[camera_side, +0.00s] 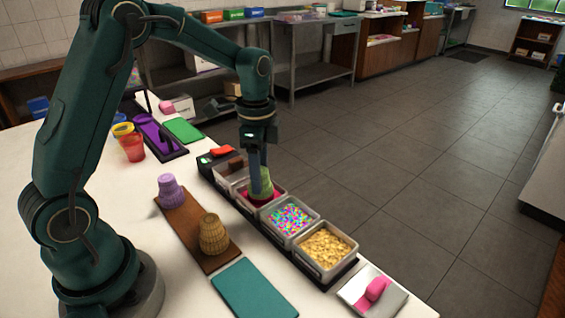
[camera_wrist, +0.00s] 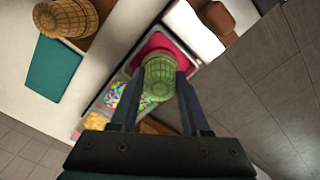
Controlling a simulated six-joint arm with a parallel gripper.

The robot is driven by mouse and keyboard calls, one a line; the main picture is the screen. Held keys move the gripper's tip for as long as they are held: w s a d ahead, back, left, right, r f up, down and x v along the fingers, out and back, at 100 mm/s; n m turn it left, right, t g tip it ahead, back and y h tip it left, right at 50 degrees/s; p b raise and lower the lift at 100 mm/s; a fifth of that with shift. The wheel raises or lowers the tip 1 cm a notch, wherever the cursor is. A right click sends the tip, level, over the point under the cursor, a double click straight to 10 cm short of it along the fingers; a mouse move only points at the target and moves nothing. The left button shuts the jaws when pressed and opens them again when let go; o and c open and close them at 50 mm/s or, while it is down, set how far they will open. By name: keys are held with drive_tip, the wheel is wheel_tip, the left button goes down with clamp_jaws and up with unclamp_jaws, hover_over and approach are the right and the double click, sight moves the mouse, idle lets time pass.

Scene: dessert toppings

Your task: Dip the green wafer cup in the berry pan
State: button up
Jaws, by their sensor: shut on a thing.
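The green wafer cup (camera_side: 262,183) is between the fingers of my gripper (camera_side: 261,172), which is shut on it. In the side view the cup is at the berry pan (camera_side: 277,188), its lower end down at the red filling. The wrist view shows the green cup (camera_wrist: 159,77) between the fingertips of my gripper (camera_wrist: 158,88), with the red berry pan (camera_wrist: 190,62) around and behind it. I cannot tell how deep the cup's end sits, as the cup and fingers hide part of the filling.
A pan of coloured sprinkles (camera_side: 291,219) and a pan of yellow flakes (camera_side: 326,248) stand in the same row. A purple cup (camera_side: 171,191) and a tan cup (camera_side: 213,235) stand on a wooden board (camera_side: 186,224). A teal mat (camera_side: 254,291) lies in front.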

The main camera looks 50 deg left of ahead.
drive_tip(key=shift+r, duration=1.4)
drive_tip(key=shift+r, duration=2.3)
